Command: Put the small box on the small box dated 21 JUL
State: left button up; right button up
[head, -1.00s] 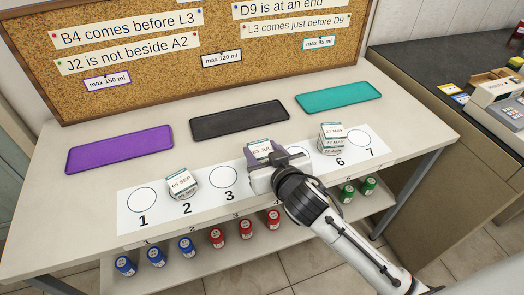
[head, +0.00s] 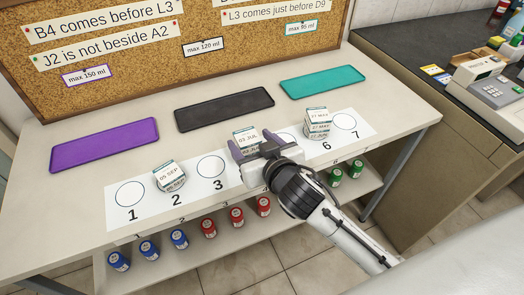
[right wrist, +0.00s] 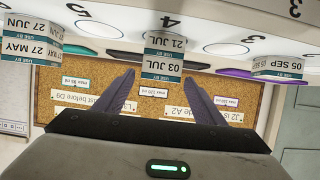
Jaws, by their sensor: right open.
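The small box dated 03 JUL (head: 246,137) sits on top of the small box dated 21 JUL (right wrist: 164,42) at spot 4. In the right wrist view, which is upside down, the 03 JUL box (right wrist: 161,66) shows against the 21 JUL box, the two lined up. My right gripper (head: 254,145) is open just in front of this stack, with its purple fingers spread to either side and nothing between them. It hides part of the lower box and the spot in the head view. My left gripper is not in view.
A stack with 05 SEP on top (head: 171,173) stands at spot 2, and a taller stack with 27 MAY on top (head: 317,115) at spot 6. Spots 1, 3 and 7 are empty. Purple (head: 104,144), black (head: 225,108) and teal (head: 323,82) trays lie behind.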

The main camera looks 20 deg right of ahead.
jog(key=v, duration=0.9)
jog(key=shift+s+r, duration=0.15)
jog(key=shift+s, duration=0.1)
jog(key=s+d+f+n+g, duration=0.1)
jog(key=s+d+f+g, duration=0.2)
jog(key=s+f+g, duration=0.35)
jog(key=s+d+f+g, duration=0.3)
jog(key=s+f, duration=0.4)
jog(key=s, duration=0.5)
jog(key=w+a+f+t+y, duration=0.2)
jog(key=w+a+f+t, duration=0.1)
jog(key=f, duration=0.9)
jog(key=shift+a+n+t, duration=0.3)
jog(key=shift+a+t, duration=0.25)
jog(key=shift+a, duration=0.6)
jog(key=shift+f, duration=0.15)
